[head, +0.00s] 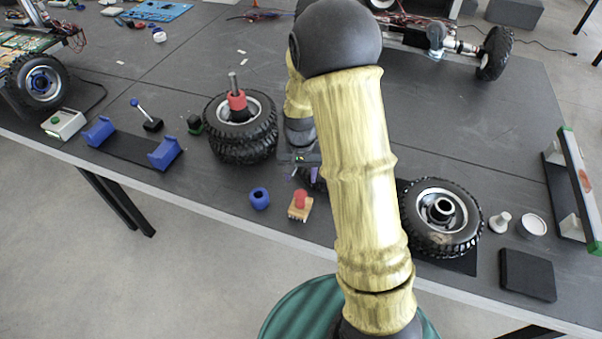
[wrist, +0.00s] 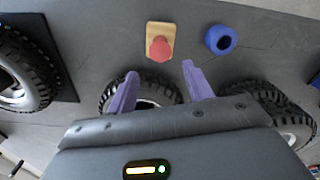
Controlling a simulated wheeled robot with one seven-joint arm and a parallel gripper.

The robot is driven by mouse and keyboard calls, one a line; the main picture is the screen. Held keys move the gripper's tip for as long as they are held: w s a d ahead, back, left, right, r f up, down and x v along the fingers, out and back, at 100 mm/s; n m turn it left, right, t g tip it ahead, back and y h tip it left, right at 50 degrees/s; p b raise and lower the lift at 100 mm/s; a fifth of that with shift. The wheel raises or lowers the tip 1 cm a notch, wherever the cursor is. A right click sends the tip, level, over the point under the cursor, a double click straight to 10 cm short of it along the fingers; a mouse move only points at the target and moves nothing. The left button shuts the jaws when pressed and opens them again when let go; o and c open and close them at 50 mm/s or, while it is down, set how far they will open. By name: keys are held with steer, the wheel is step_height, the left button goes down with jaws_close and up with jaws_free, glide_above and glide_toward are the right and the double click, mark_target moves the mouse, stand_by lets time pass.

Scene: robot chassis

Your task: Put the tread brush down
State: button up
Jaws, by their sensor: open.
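The tread brush (head: 299,208), a small wooden block with a red knob, sits knob up on the dark table near its front edge. It also shows in the wrist view (wrist: 151,31), beyond my fingertips. My gripper (head: 304,173) is behind the brush in the head view and partly hidden by my arm. In the wrist view its two purple fingers (wrist: 159,74) are spread apart with nothing held between them. The brush appears clear of both fingers.
A blue ring-like part (head: 259,199) lies left of the brush. Stacked tyres (head: 241,145) stand further left, and a wheel on a dark mat (head: 440,217) lies to the right. Another wheel (wrist: 146,97) is beneath the fingers. Bare table surrounds the brush.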

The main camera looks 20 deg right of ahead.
steer(key=s+r+n+t, duration=0.2)
steer(key=s+r+n, duration=0.1)
steer(key=s+r, duration=0.7)
steer(key=s, duration=0.4)
steer(key=shift+s+n+t, duration=0.15)
steer(key=shift+n+t, duration=0.15)
steer(key=shift+o, duration=0.4)
steer(key=m+g, duration=0.3)
steer(key=m, duration=0.1)
glide_toward(302, 192)
step_height(302, 192, down, 5)
steer(key=shift+s+d+f, duration=0.1)
steer(key=shift+f, duration=0.1)
stand_by(0.7)
